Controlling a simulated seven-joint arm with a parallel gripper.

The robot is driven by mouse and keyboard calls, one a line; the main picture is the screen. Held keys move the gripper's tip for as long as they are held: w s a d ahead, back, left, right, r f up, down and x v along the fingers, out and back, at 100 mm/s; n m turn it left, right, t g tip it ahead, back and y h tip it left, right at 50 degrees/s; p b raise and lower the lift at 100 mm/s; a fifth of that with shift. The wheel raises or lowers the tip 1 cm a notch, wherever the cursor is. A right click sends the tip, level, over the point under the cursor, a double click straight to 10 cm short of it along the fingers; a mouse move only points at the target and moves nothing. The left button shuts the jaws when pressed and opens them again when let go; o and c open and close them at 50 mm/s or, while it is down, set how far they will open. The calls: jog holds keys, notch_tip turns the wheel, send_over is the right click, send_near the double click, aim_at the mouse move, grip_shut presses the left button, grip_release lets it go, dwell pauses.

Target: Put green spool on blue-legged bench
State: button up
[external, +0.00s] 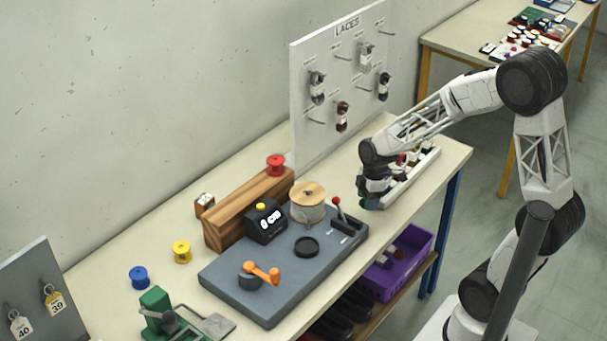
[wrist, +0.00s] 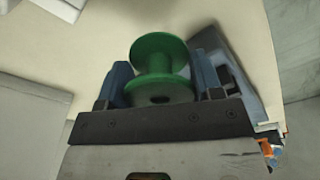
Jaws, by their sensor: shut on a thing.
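My gripper (external: 370,195) is shut on the green spool (wrist: 160,52). In the wrist view the spool sits upright between the two blue fingers, its round top flange and narrow waist clear of them. In the external view only a little green (external: 371,204) shows under the gripper. The blue-legged bench (external: 440,160) has a cream top, and the gripper is low over its right part, by the front edge. I cannot tell whether the spool touches the top. The bench top also shows in the wrist view (wrist: 105,35).
A white rack (external: 418,175) stands just right of my gripper. The LACES board (external: 325,75) stands behind. A grey base plate (external: 225,283) with a winder lies to the left. A yellow-legged table (external: 470,43) is behind.

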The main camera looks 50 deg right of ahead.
jog(key=shift+f, duration=0.85)
jog(key=shift+w, duration=0.2)
send_over(331, 197)
jog(key=shift+s+f, duration=0.45)
jog(key=shift+f, duration=0.25)
jog(key=shift+w+d, duration=0.1)
jog(key=shift+w, duration=0.15)
jog(key=shift+w+f, duration=0.2)
jog(key=shift+f, duration=1.6)
jog(key=shift+f, duration=0.1)
